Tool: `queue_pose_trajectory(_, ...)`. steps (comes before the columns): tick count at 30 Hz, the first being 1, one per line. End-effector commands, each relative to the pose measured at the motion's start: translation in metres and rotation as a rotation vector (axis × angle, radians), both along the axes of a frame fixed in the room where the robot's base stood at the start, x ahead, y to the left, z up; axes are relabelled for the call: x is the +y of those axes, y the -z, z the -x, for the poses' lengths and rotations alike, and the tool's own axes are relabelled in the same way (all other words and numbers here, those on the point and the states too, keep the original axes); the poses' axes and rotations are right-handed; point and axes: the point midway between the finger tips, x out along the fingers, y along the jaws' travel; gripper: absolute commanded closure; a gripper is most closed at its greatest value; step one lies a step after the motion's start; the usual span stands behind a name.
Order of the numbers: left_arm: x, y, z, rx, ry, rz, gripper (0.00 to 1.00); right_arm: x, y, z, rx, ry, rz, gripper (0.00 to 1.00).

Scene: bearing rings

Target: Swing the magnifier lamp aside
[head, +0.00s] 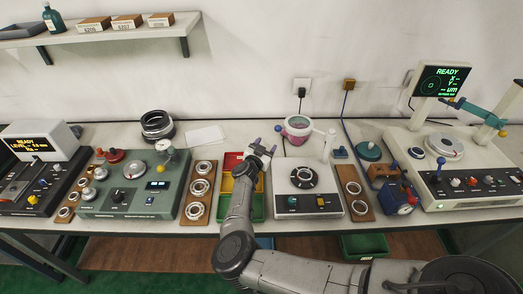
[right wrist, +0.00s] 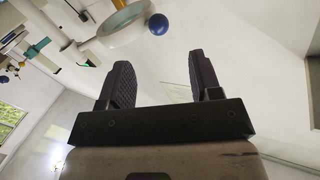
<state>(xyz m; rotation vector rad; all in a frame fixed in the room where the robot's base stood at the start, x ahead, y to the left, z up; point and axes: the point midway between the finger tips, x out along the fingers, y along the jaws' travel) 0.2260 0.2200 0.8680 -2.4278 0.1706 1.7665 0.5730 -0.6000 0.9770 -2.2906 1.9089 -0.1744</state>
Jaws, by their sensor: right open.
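The magnifier lamp (head: 309,125) shows in the head view as a white ring with a pinkish-looking lens, over the back of the middle white instrument, with a white post at its right. A small blue ball knob (head: 278,128) sits at its left side. My right gripper (head: 264,147) is open and empty, just left of and in front of the knob, apart from it. In the right wrist view the lamp ring (right wrist: 112,36) and blue ball (right wrist: 158,24) lie beyond the open fingers (right wrist: 165,85), toward the top. My left gripper is not in view.
Under my right arm are coloured trays (head: 228,185). A wooden board of rings (head: 198,192) and a green instrument (head: 130,187) stand left. The white instrument (head: 308,187) is below the lamp. A second wooden board (head: 354,190) and a display machine (head: 465,175) stand right.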

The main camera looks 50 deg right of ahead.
Motion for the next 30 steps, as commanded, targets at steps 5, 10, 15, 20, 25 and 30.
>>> queue_pose_trajectory(5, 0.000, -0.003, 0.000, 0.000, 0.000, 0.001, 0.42, 0.022, 0.001, 0.003, 0.001, -0.003, -0.002, 0.42)
queue_pose_trajectory(10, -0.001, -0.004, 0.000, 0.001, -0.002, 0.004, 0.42, 0.030, 0.002, 0.004, 0.001, -0.003, -0.003, 0.42)
queue_pose_trajectory(15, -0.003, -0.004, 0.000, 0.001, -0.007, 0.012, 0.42, 0.032, 0.002, 0.004, 0.001, -0.003, -0.003, 0.42)
queue_pose_trajectory(20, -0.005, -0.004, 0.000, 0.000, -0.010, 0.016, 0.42, 0.032, 0.002, 0.004, 0.001, -0.003, -0.003, 0.42)
queue_pose_trajectory(25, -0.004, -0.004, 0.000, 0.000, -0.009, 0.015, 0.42, 0.031, 0.002, 0.004, 0.001, -0.003, -0.003, 0.42)
queue_pose_trajectory(30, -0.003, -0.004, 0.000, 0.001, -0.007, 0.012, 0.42, 0.031, 0.002, 0.004, 0.002, -0.004, -0.003, 0.42)
